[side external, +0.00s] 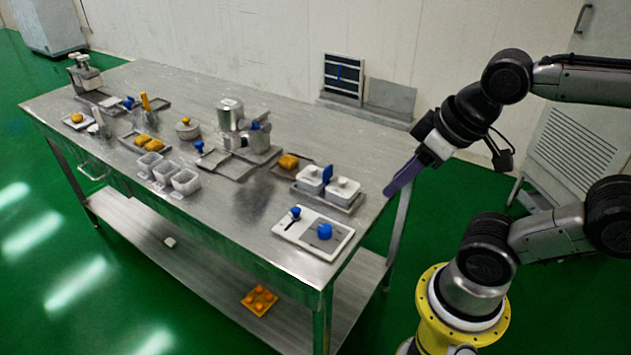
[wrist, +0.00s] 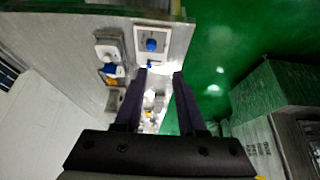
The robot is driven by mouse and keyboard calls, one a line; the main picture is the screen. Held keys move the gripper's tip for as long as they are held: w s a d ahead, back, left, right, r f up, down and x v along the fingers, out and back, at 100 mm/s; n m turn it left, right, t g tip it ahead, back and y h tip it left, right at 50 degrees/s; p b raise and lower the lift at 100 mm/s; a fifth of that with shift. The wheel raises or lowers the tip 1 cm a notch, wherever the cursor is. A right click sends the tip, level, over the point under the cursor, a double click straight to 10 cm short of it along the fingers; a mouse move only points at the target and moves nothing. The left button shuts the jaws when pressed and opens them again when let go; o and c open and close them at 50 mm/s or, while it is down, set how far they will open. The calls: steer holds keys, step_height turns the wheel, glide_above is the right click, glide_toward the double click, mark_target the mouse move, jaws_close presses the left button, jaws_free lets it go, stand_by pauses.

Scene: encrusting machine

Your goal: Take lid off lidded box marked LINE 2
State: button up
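Two white lidded boxes stand side by side on a grey tray (side external: 326,200) near the right end of the table. The left lidded box (side external: 309,177) and the right lidded box (side external: 343,189) both have their lids on, with a small knob on top. A blue piece (side external: 327,174) stands upright between them. No LINE 2 marking is legible, so I cannot tell which box carries it. The boxes also show small in the wrist view (wrist: 108,48). My gripper (wrist: 159,74) has its two dark purple fingers apart and empty. In the side view my gripper (side external: 387,193) hangs right of the boxes, beyond the tray.
A white panel (side external: 340,240) with a blue knob (side external: 325,231) and a blue lever lies at the table's near right corner.

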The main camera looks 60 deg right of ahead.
steer(key=shift+o, duration=0.6)
